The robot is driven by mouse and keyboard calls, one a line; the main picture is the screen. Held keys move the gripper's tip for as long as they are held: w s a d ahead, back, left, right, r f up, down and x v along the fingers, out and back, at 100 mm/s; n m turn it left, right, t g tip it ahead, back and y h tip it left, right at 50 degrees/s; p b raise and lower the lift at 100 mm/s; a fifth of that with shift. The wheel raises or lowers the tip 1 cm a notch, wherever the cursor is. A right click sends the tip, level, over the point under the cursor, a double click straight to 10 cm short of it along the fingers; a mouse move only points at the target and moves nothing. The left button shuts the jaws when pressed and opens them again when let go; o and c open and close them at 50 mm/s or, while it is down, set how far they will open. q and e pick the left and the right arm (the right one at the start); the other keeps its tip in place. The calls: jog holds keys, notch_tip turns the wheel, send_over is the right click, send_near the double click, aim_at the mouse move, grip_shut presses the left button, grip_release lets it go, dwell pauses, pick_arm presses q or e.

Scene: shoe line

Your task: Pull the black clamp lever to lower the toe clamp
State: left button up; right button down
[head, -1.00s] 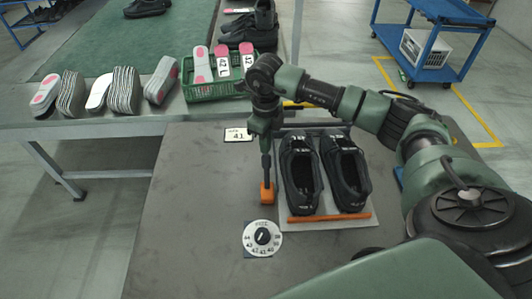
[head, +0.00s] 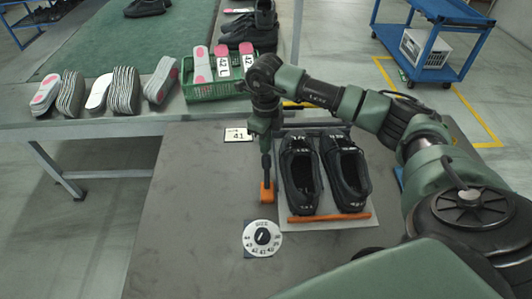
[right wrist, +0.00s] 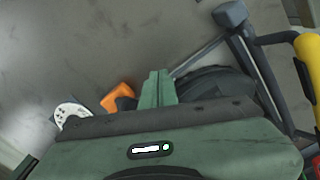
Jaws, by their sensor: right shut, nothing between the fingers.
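My right gripper (head: 265,143) points down at the left of the shoe fixture (head: 338,223). Its fingers also show in the right wrist view (right wrist: 157,88), closed together with nothing between them. An orange block (head: 267,192) with a dark part on it is just below the gripper in the head view. It lies left of the fingers in the wrist view (right wrist: 118,97). Two black shoes (head: 300,175) stand on the fixture. A dark bent bar (right wrist: 263,75) joins a yellow part (right wrist: 307,55) in the wrist view. I cannot tell which part is the clamp lever. My left gripper is out of view.
A size dial (head: 262,238) lies in front, and a card marked 41 (head: 238,135) lies behind. A green crate (head: 215,91) of insoles stands on the bench beyond, beside stacked insoles (head: 122,88). The table's left part is clear. A blue cart (head: 435,45) stands farther off.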

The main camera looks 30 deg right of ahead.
aim_at(266, 155)
jog(key=shift+s, duration=0.1)
jog(key=shift+s+a+p, duration=0.25)
jog(key=shift+s+a, duration=0.1)
jog(key=shift+s, duration=0.2)
jog(key=shift+s+a+p, duration=0.2)
jog(key=shift+s+a, duration=0.15)
jog(key=shift+s, duration=0.2)
jog(key=shift+s+a+f, duration=0.2)
jog(key=shift+s, duration=0.15)
jog(key=shift+f, duration=0.1)
jog(key=shift+w+d+b, duration=0.25)
jog(key=shift+w+b, duration=0.1)
jog(key=shift+w, duration=0.15)
jog(key=shift+w+d+r, duration=0.1)
jog(key=shift+w+r, duration=0.05)
jog(key=shift+r, duration=0.05)
notch_tip(266, 155, up, 9)
jog(key=p, duration=0.6)
jog(key=shift+w, duration=0.15)
